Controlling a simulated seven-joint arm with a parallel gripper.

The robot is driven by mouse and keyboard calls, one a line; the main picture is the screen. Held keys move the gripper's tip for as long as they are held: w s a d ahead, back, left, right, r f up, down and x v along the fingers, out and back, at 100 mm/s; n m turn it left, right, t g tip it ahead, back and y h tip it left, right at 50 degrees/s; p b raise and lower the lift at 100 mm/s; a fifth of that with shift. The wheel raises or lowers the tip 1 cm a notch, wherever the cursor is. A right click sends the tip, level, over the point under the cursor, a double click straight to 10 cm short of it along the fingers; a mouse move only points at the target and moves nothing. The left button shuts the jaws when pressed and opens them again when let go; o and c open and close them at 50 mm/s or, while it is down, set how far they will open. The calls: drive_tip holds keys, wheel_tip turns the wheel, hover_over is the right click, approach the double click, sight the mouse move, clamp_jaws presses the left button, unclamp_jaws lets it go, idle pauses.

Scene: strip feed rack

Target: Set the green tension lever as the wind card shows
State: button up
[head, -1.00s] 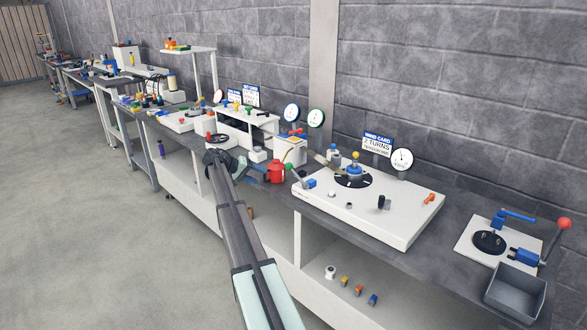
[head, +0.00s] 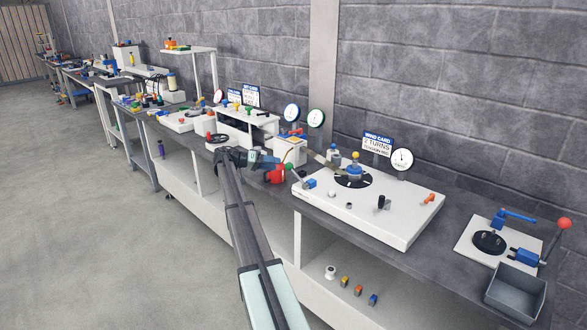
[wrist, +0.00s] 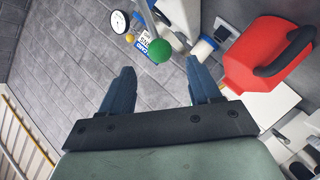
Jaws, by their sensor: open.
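The green tension lever (head: 289,166) stands at the left end of the white panel. It has a green ball on a thin rod, with a blue base (head: 310,183) beside it. The green ball (wrist: 159,50) shows between the finger lines in the wrist view, beyond the tips. My gripper (head: 272,160) is open and empty, just left of the ball and apart from it; its two fingers also show in the wrist view (wrist: 160,80). The wind card (head: 377,142) stands behind the panel and reads "2 TURNS"; its lower line is too small to read surely.
The white panel (head: 375,215) carries a black disc, a blue crank with yellow knob and small pegs. A gauge (head: 402,159) stands behind.

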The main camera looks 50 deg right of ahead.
sight(297, 176)
drive_tip(key=x, duration=0.9)
drive_tip(key=shift+d, duration=0.3)
drive_tip(key=shift+s+f, duration=0.1)
drive_tip(key=shift+s, duration=0.05)
drive_tip(key=shift+c, duration=0.3)
clamp_jaws()
